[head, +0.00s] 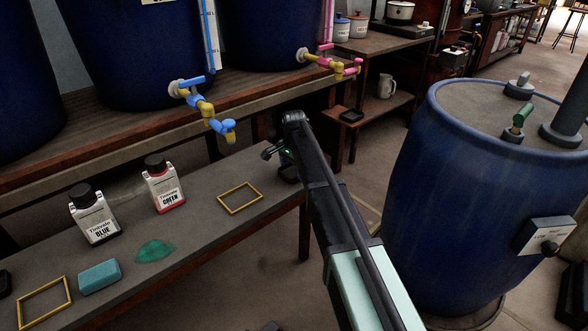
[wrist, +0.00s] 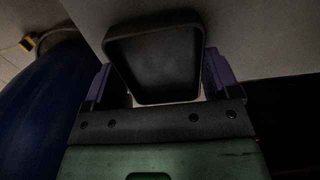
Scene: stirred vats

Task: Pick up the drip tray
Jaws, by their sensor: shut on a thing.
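The drip tray (wrist: 152,62) is a shallow black square tray with a raised rim. In the wrist view it sits between the two purple fingers of my gripper (wrist: 160,78), which are shut on it at its sides. The tray looks empty. In the head view my gripper (head: 276,152) is at the right end of the grey bench, and a dark part of the tray (head: 287,172) shows there, partly hidden by my arm. I cannot tell whether the tray still touches the bench.
A blue vat (head: 450,190) stands right.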

